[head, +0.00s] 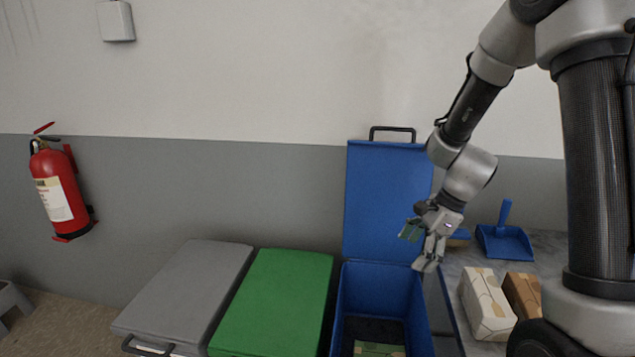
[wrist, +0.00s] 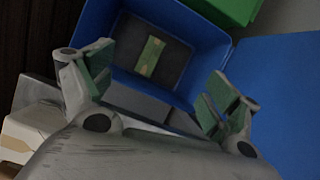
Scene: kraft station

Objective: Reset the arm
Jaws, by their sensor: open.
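My gripper (head: 418,246) is above the right side of an open blue bin (head: 380,275), near its raised lid (head: 388,200). In the wrist view its two fingers with green pads (wrist: 160,90) are spread wide with nothing between them. The blue bin also shows beyond the fingers in the wrist view (wrist: 196,62). A flat greenish-tan piece (wrist: 150,56) lies on the bin's dark floor, and it shows at the bottom edge of the head view (head: 378,349).
A closed green-lidded bin (head: 273,295) and a grey-lidded bin (head: 190,285) stand left of the blue one. On the right, a table (head: 452,285) holds a pale patterned box (head: 487,305), a brown box (head: 524,294) and a blue dustpan (head: 505,240). A red extinguisher (head: 60,190) hangs on the wall.

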